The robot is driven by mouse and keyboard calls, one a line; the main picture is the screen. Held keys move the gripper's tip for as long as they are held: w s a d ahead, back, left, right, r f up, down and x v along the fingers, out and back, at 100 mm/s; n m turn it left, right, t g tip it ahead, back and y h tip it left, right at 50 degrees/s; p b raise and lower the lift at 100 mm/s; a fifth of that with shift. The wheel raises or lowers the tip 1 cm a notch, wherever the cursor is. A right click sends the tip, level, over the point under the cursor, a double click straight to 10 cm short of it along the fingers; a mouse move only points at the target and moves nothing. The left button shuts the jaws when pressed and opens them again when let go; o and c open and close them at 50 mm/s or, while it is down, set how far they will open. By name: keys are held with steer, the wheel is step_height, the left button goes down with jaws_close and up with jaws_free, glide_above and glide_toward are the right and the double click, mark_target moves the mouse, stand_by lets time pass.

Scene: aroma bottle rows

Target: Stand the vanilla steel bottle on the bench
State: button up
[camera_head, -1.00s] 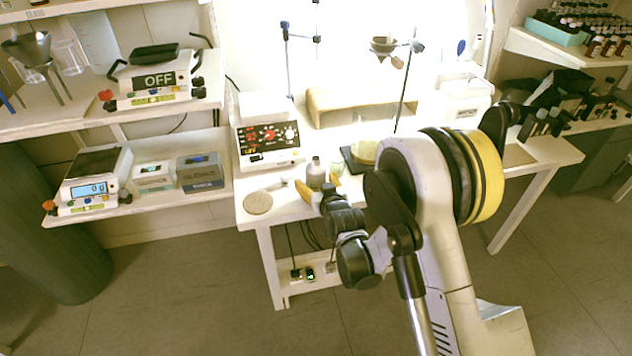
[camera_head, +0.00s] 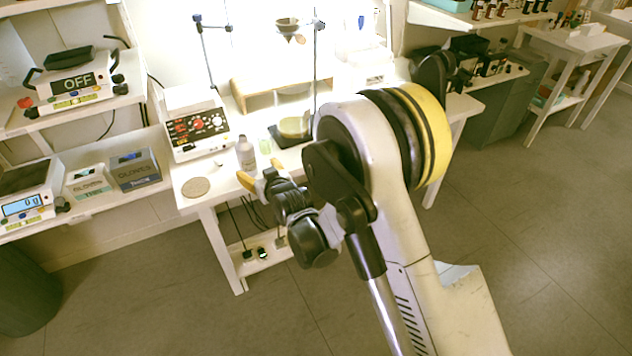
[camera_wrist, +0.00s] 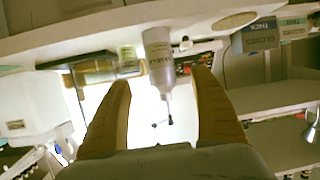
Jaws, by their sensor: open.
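A grey bottle (camera_head: 245,155) with a narrow neck stands upright near the front of the white bench (camera_head: 215,190); its label is too small to read in the head view. My gripper (camera_head: 261,174) is open and empty, low in front of the bottle, with its yellow fingers apart. In the wrist view, which looks upside down, the bottle (camera_wrist: 159,62) shows beyond and between the two open fingers (camera_wrist: 160,92). The bottle appears clear of both fingers. I cannot tell whether it is the vanilla one.
A small pale green jar (camera_head: 265,146) stands right of the bottle. A round cork mat (camera_head: 196,187) lies left on the bench. Glove boxes (camera_head: 134,170) sit on the left shelf.

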steer(key=shift+w, duration=0.1)
steer(key=s+d+r+m+g+h, duration=0.15)
steer(key=s+d+r, duration=0.25)
steer(key=d+r, duration=0.6)
steer(key=s+d+r+m+h, duration=0.2)
steer(key=s+d+r+h, duration=0.3)
steer(key=d, duration=0.8)
steer(key=s+d+m+g, duration=0.1)
steer(key=s+d, duration=0.7)
steer(key=s, duration=0.3)
steer(key=s+d+m+g+h, duration=0.1)
steer(key=s+d+m+g, duration=0.1)
steer(key=s+d, duration=0.6)
steer(key=s, duration=0.3)
steer(key=shift+d+r, duration=0.25)
steer(key=shift+r, duration=0.05)
